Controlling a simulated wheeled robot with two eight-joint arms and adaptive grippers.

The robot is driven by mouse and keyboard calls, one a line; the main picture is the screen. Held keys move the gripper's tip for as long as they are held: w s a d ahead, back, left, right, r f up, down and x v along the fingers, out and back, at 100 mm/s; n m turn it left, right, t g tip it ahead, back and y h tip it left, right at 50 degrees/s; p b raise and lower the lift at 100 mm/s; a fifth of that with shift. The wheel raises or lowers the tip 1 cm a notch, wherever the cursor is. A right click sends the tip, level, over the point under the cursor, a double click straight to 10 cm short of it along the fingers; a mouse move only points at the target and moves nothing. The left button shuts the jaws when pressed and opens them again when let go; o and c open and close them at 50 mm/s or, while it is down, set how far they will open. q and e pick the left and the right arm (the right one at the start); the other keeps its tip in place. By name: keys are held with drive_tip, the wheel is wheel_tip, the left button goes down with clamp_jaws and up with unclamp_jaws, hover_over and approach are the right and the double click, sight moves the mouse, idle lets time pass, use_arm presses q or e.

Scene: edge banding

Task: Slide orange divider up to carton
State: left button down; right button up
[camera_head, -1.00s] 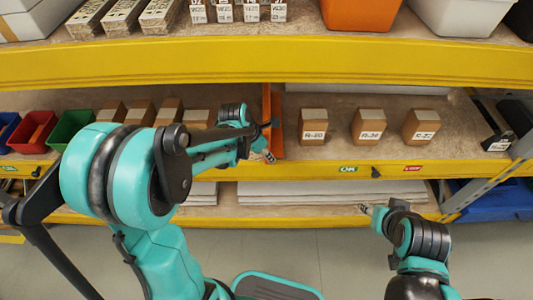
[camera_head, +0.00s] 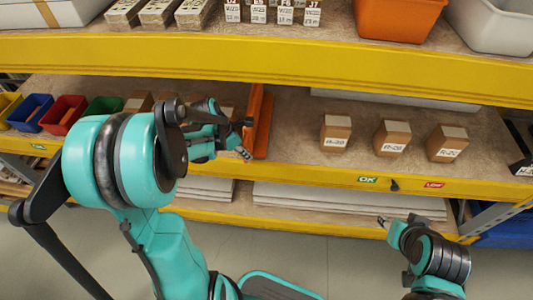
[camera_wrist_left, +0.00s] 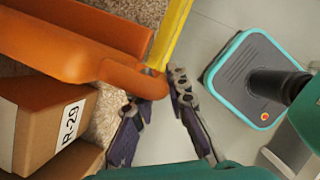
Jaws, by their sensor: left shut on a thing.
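The orange divider (camera_head: 264,122) stands on the middle shelf, running front to back. In the left wrist view the divider (camera_wrist_left: 75,45) ends in a rounded front lip. My left gripper (camera_head: 246,138) is shut on this lip; its fingers (camera_wrist_left: 158,92) show in the wrist view. A brown carton labelled R-29 (camera_wrist_left: 35,115) is close beside the divider; I cannot tell if they touch. To the divider's right is a gap, then several labelled cartons, the nearest one (camera_head: 336,132). My right gripper (camera_head: 384,221) is low in front of the shelf, its jaws too small to judge.
More cartons (camera_head: 139,103) stand left of the divider, partly hidden by my left arm. Red (camera_head: 63,115) and blue (camera_head: 30,112) bins are farther left. The yellow shelf edge (camera_head: 330,178) runs along the front, and an upper shelf beam (camera_head: 280,66) crosses above.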

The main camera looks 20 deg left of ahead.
use_arm(q)
drive_tip(key=a, duration=0.1)
drive_tip(key=s+a, duration=0.1)
drive_tip(key=a, duration=0.3)
drive_tip(key=shift+s+a, duration=0.15)
drive_tip(key=shift+s, duration=0.15)
drive_tip(key=c, duration=1.5)
unclamp_jaws()
drive_tip(key=v, duration=1.2)
